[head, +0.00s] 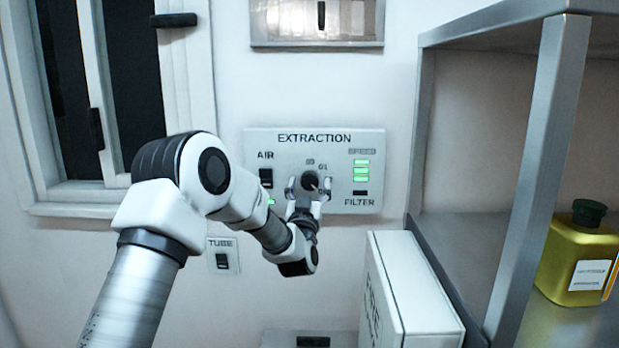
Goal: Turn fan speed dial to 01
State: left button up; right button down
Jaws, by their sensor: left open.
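The fan speed dial (310,180) is a dark round knob in the middle of the white EXTRACTION panel (290,140) on the wall. A mark "01" (323,167) stands at its upper right, and another mark at its lower right is partly covered by a finger. My left gripper (308,188) is open, with one finger on each side of the dial. I cannot tell whether the fingers touch it. The dial's pointer is too small to read. My right gripper is not in view.
The panel also carries an AIR switch (266,178), green SPEED bars (362,171) and a FILTER slot (361,193). A TUBE switch (222,260) sits below left. A metal shelf (536,150) with a yellow bottle (577,255) and a white box (405,290) stand right.

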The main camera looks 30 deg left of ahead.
pick_arm(q)
jog(key=shift+w+a, duration=0.15)
jog(key=c, duration=1.2)
jog(key=shift+o, duration=0.2)
